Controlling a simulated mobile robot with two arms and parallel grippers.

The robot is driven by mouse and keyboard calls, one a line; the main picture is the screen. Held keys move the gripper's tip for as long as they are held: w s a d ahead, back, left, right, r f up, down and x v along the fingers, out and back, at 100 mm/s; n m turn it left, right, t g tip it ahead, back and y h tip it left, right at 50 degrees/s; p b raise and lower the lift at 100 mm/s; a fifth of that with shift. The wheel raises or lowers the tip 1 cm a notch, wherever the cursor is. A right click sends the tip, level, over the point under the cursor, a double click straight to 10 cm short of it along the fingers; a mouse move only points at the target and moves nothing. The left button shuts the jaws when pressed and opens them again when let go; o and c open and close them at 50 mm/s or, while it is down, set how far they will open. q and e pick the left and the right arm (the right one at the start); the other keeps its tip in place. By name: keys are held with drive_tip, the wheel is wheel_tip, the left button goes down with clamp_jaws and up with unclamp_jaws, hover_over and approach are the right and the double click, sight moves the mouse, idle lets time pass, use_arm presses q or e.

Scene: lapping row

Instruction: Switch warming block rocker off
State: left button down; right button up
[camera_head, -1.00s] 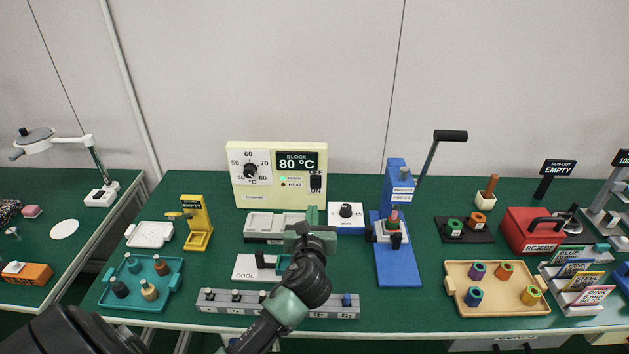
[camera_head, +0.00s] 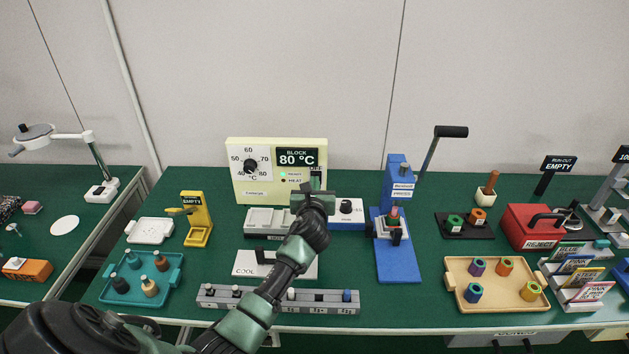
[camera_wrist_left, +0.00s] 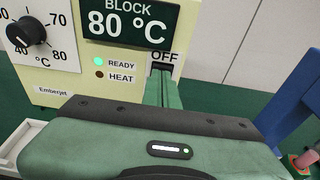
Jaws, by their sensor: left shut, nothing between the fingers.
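The cream warming block control box (camera_head: 280,206) stands at the back middle, with a dial and a display reading 80 °C. Its black rocker (camera_wrist_left: 162,69) is at the lower right of the face, under an OFF label in the left wrist view. The READY light (camera_wrist_left: 98,61) glows green; the HEAT light (camera_wrist_left: 101,75) looks dark. My left gripper (camera_head: 316,180) is shut and empty, its fingertips (camera_wrist_left: 164,80) right at the rocker's lower part. They hide some of it, so I cannot tell whether they touch or which way it is tipped. My right gripper is not in view.
A white box with a black knob (camera_head: 346,212) stands just right of my left gripper. A blue press (camera_head: 397,260) with a raised lever is further right. A grey rack (camera_head: 335,309) and a white COOL plate (camera_head: 250,270) lie in front, under my left arm.

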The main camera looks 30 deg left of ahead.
use_arm(q)
drive_tip(key=shift+w+a+r, duration=0.1)
drive_tip(key=shift+w+a, duration=0.25)
drive_tip(key=shift+w, duration=0.3)
drive_tip(key=p, duration=0.1)
drive_tip(key=r+p, duration=0.1)
drive_tip(key=shift+w+a+p, duration=0.1)
drive_tip(key=shift+w+p, duration=0.1)
drive_tip(key=shift+p, duration=0.15)
drive_tip(key=shift+f+b, duration=0.3)
drive_tip(key=shift+f, duration=0.15)
